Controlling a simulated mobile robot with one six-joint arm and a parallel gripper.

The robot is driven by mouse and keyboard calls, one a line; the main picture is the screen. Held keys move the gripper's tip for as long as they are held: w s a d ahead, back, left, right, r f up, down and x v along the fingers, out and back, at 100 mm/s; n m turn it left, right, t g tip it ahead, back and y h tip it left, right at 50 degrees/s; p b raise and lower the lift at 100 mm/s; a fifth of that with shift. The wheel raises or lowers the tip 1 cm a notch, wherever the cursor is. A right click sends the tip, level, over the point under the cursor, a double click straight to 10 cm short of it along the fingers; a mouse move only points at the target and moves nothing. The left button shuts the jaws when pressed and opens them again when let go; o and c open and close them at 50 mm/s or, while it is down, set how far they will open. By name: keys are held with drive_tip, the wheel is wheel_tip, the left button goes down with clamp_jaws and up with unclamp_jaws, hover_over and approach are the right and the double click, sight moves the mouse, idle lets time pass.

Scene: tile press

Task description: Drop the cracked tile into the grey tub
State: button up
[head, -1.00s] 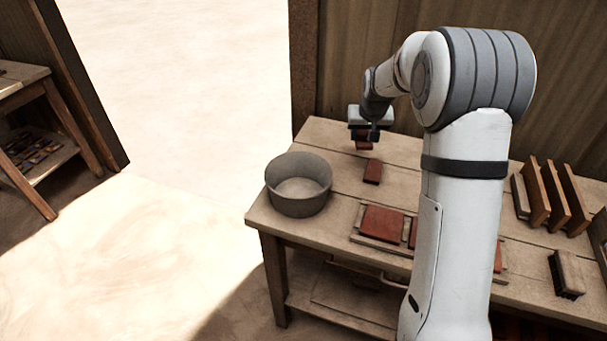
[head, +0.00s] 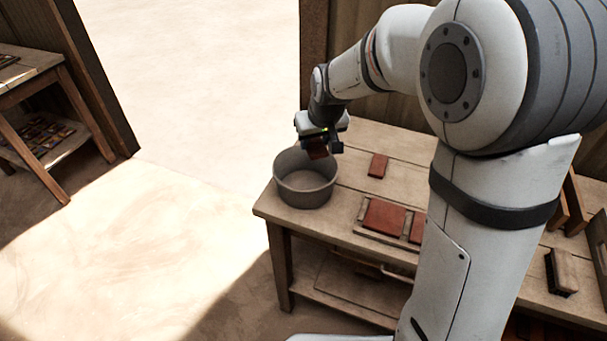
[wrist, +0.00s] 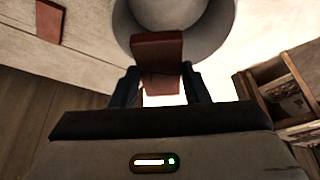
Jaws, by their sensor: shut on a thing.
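My gripper (head: 322,148) is shut on a red-brown tile (head: 317,152) and holds it above the back right part of the grey tub's rim. In the wrist view the tile (wrist: 157,55) sits between the two dark fingers, and a line runs across it near the fingertips. The grey tub (head: 305,194) stands at the left end of the wooden table, and its visible inside is empty. In the wrist view the tub (wrist: 222,35) lies just beyond the tile.
Another red-brown tile (head: 378,166) lies on the wooden table (head: 345,205) right of the tub. A wooden tray with red tiles (head: 384,217) is nearer the front. A brush (head: 562,271) lies at the right. A shelf table (head: 45,140) stands far left.

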drive_tip(key=shift+a+f+b, duration=0.1)
drive_tip(key=shift+f+b, duration=1.85)
drive_tip(key=shift+f, duration=1.05)
drive_tip(key=o, duration=1.1)
drive_tip(key=shift+s, duration=0.1)
drive_tip(key=shift+r, duration=0.1)
drive_tip(key=v, duration=0.7)
drive_tip(key=shift+s+r, duration=0.15)
drive_tip(key=shift+r, duration=0.15)
